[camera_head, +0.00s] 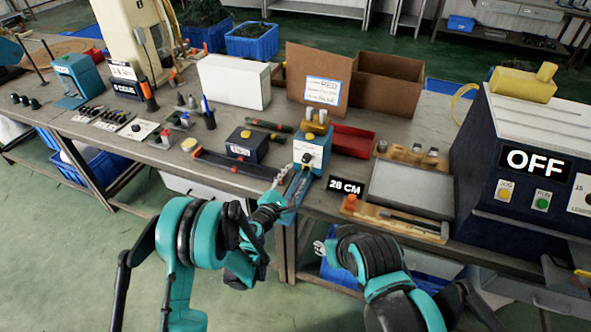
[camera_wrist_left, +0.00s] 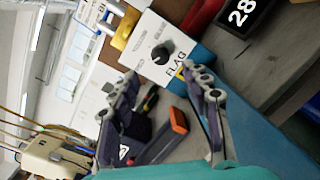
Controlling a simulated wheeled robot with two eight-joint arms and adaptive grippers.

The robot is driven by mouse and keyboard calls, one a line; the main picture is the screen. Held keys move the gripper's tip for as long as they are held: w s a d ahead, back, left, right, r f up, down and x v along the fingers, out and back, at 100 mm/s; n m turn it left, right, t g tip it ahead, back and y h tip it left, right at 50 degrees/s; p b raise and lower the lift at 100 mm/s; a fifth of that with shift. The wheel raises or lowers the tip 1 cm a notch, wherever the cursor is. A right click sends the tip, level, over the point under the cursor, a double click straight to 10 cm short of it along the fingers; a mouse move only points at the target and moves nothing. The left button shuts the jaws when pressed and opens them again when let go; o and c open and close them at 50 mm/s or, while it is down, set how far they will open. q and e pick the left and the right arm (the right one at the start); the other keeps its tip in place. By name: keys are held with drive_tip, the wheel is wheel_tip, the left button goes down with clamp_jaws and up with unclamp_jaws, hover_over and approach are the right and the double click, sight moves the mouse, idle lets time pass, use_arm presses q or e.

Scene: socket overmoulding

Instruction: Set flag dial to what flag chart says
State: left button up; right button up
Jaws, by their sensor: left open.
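The flag dial is a dark round knob (camera_wrist_left: 163,52) on a white panel lettered FLAG in the left wrist view. In the head view its blue box with a white face (camera_head: 311,152) stands near the table's front edge. I cannot tell the dial's setting. A white paper chart (camera_head: 322,91) with a blue border is fixed to the cardboard behind it. Its top line appears to read RED; the smaller lines are not readable. My left gripper (camera_head: 285,183) is in front of the dial box. Its open, empty fingers (camera_wrist_left: 163,85) are spread before the panel, apart from the knob.
A 28 CM sign (camera_head: 346,187) and a grey tray (camera_head: 412,188) are right of the box. A dark box with a yellow top (camera_head: 247,145) is left. A red bin (camera_head: 352,140) sits behind. A large OFF machine (camera_head: 530,150) fills the right end.

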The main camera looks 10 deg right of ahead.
sight(305, 161)
use_arm(q)
drive_tip(key=b+x, duration=0.2)
drive_tip(key=x, duration=0.5)
drive_tip(key=shift+w+d, duration=0.25)
clamp_jaws()
